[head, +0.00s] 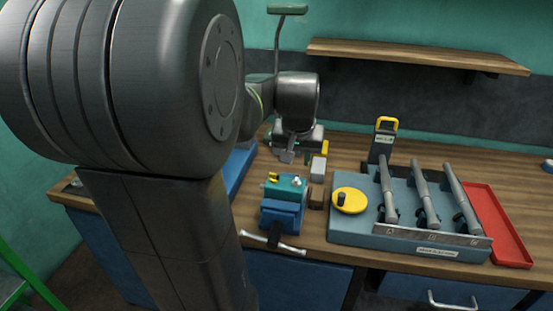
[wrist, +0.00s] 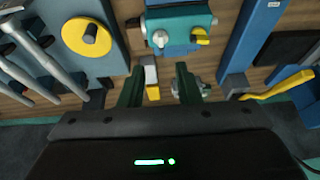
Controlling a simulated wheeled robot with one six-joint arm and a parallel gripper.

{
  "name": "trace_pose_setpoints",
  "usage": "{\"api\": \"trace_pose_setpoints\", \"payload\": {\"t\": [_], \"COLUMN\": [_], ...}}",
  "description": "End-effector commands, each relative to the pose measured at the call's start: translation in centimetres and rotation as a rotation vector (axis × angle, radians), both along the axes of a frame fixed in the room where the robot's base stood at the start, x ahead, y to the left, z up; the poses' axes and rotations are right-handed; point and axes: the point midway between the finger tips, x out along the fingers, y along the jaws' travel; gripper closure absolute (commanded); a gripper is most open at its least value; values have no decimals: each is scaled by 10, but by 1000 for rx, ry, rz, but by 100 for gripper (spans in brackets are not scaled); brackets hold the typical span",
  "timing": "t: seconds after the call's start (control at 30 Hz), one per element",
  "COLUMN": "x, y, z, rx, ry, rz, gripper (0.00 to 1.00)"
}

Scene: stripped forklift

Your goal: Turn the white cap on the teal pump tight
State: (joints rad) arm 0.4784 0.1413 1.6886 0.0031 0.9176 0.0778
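The teal pump (head: 287,186) is clamped in or resting on a blue vise (head: 283,217) at the bench's front edge. Its small white cap (head: 296,181) sits on the right of the pump, with a yellow part (head: 273,177) on the left. In the wrist view the pump (wrist: 180,20) is at the top, with the white cap (wrist: 160,39) facing the camera. My gripper (wrist: 159,78) is open, its two dark fingers apart with nothing visibly held. In the head view my gripper (head: 290,155) hangs behind and above the pump, apart from the cap.
A white-grey block (head: 318,167) and a brown block (head: 316,196) stand just right of the pump. Further right are a yellow disc (head: 349,200), a grey tool holder (head: 375,236) with 3 tools and a red tray (head: 498,225). A shelf (head: 415,56) hangs behind.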

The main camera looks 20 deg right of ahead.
Motion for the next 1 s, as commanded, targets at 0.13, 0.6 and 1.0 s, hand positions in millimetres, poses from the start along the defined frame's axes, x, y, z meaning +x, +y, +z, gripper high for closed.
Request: {"api": "trace_pose_setpoints", "payload": {"t": [0.13, 0.6, 1.0], "x": [11, 31, 32], "y": [-5, -16, -16], "z": [-31, -85, -87], "rx": [3, 0, 0], "ry": [6, 1, 0], "rz": [1, 1, 1], "gripper": [70, 70, 82]}}
